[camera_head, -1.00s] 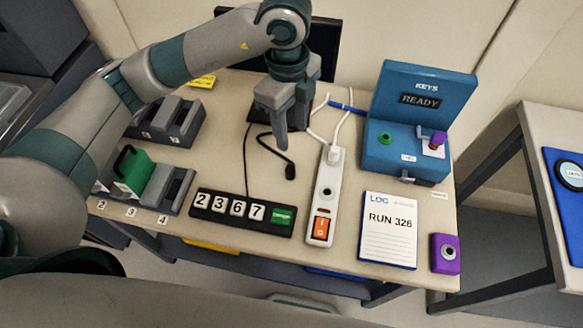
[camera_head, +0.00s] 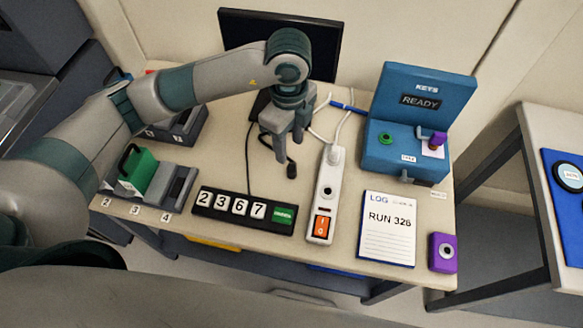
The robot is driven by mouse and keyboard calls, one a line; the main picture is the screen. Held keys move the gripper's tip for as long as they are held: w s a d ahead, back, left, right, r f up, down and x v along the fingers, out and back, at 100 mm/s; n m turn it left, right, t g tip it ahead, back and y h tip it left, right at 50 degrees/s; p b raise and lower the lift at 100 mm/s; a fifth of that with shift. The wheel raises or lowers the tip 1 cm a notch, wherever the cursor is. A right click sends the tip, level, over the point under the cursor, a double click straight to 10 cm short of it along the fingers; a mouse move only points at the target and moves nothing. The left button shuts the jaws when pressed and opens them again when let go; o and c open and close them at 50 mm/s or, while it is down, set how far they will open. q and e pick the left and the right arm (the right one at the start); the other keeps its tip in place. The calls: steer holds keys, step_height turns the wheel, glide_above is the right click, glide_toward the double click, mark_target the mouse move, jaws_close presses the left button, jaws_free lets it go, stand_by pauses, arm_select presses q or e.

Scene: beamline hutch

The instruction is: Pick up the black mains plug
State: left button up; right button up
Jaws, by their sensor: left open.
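The black mains plug (camera_head: 291,171) lies on the table at the end of a black cord, left of the white power strip (camera_head: 323,205). My left gripper (camera_head: 285,152) is open and points down, over or just behind the plug; the fingers hide part of the cord near it. I cannot tell how high the fingertips are above the plug. The strip has a white plug in its far end, a free socket and an orange switch. My right gripper is not in view.
A counter reading 2367 (camera_head: 243,211) sits in front. The RUN 326 log sheet (camera_head: 389,228), purple box (camera_head: 443,252) and blue keys box (camera_head: 408,150) stand to the right. Grey racks with a green block (camera_head: 137,172) are at left. A dark monitor (camera_head: 325,47) stands behind.

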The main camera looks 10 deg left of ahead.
arm_select(q)
steer(key=p, duration=0.1)
glide_above(291, 166)
step_height(291, 166, down, 4)
steer(key=shift+s+a+f, duration=0.1)
steer(key=shift+a, duration=0.05)
steer(key=shift+f, duration=0.7)
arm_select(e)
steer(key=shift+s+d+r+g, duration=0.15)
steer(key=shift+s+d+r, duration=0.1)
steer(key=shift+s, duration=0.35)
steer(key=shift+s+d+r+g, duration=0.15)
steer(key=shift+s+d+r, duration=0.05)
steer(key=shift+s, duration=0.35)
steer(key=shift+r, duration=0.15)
arm_select(q)
steer(key=shift+f+p, duration=0.25)
steer(key=shift+p, duration=0.1)
step_height(291, 166, down, 4)
steer(key=shift+r+p, duration=0.1)
steer(key=shift+p, duration=0.8)
steer(key=shift+f, duration=0.45)
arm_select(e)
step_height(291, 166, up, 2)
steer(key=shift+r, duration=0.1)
arm_select(q)
steer(key=shift+c, duration=0.3)
jaws_close()
